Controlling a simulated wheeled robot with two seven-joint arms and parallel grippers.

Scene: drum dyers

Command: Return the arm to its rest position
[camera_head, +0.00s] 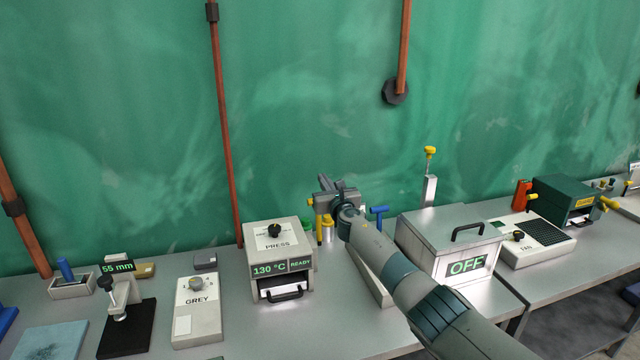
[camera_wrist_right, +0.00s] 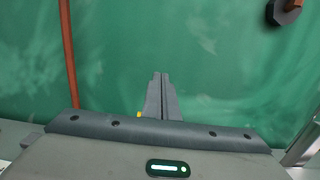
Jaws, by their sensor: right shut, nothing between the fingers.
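My right arm (camera_head: 400,280) comes in from the lower right of the head view and reaches up over the bench. My right gripper (camera_head: 324,182) is raised above the bench, in front of the green wall, up and to the right of the press. In the right wrist view its two fingers (camera_wrist_right: 160,92) are together, with nothing between them. My left gripper is not in either view.
A press box (camera_head: 264,234) reading 130 °C stands left of my arm. A metal box marked OFF (camera_head: 440,226) stands close on its right. A GREY device (camera_head: 197,330) and a 55 mm gauge (camera_head: 118,300) are further left. Pipes (camera_head: 224,120) run up the wall.

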